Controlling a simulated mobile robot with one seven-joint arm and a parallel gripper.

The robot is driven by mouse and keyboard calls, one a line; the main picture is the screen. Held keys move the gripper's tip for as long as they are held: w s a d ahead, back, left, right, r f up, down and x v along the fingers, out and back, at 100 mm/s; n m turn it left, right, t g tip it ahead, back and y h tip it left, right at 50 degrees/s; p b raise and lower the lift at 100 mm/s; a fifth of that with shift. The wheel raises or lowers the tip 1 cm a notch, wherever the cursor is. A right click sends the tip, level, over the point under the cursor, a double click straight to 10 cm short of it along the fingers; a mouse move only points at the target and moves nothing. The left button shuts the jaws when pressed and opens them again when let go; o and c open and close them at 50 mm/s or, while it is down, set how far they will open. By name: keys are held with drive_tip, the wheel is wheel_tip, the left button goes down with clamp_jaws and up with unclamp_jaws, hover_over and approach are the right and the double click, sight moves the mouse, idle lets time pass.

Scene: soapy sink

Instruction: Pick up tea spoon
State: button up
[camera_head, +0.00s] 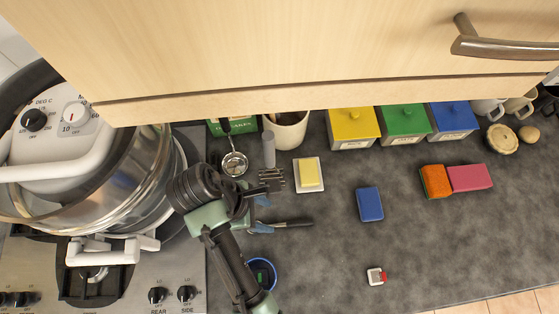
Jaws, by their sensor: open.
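My gripper (262,214) is seen from above over the counter, right of the hob, with its jaws apart. I cannot tell which of these, if any, is the tea spoon.
A large pot-like appliance (150,195) stands on the hob at left. A yellow block on a white dish (296,178), a blue block (369,204) and a blue-rimmed cup (274,272) are nearby. Canisters (404,138) line the back beneath a wooden cupboard (300,50). The lower right counter is mostly clear.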

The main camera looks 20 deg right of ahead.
approach(290, 224)
drive_tip(key=x, duration=0.2)
drive_tip(key=shift+f, duration=0.4)
drive_tip(key=p+x, duration=0.1)
drive_tip(key=x, duration=0.3)
drive_tip(key=shift+d+p, duration=0.3)
drive_tip(key=shift+p, duration=0.05)
drive_tip(key=shift+d+f, duration=0.15)
drive_tip(key=shift+f, duration=0.45)
clamp_jaws()
